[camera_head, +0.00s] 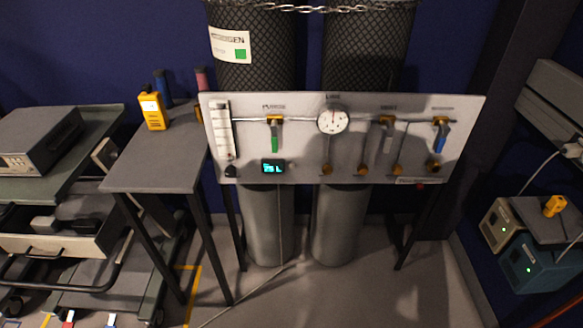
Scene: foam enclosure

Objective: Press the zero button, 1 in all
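A light grey gas panel (300,150) stands in front of two tall cylinders. It carries a small digital display (273,167) with lit cyan digits at its lower left. A yellow handheld device (152,110) with a small screen stands on the grey side table (160,165) left of the panel. No button marked zero can be made out at this size, so I cannot tell which device bears it. Neither of my grippers is in view.
The panel also has a round gauge (333,121), a green-handled valve (275,134), a blue-handled valve (440,136) and several brass knobs. A cart (60,190) stands at left. Teal and beige boxes (533,264) sit at right. The floor in front is mostly clear, with a thin cable.

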